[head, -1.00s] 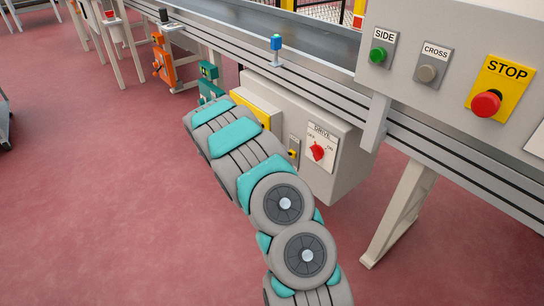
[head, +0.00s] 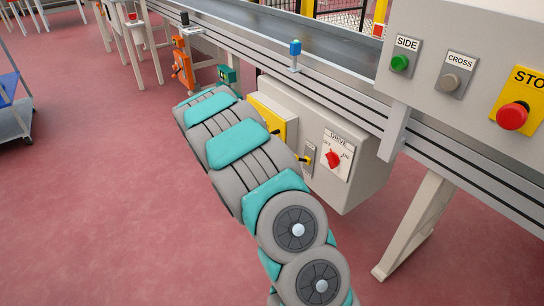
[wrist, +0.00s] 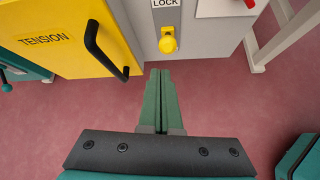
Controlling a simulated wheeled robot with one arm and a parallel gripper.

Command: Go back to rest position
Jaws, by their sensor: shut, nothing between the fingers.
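My gripper (wrist: 160,98) shows in the wrist view with its two green fingers together and nothing between them. It points at the lower part of a grey cabinet, just below a yellow knob (wrist: 168,43) under a LOCK label, and appears apart from it. In the head view my arm reaches out in front of the grey drive cabinet (head: 365,180), and the gripper itself is hidden behind the arm.
A yellow TENSION panel (wrist: 52,38) with a black handle (wrist: 103,50) is left of the fingers. A red DRIVE switch (head: 333,160) is on the cabinet. A conveyor rail (head: 340,92) and support leg (head: 420,225) stand right. Open red floor (head: 90,220) lies left.

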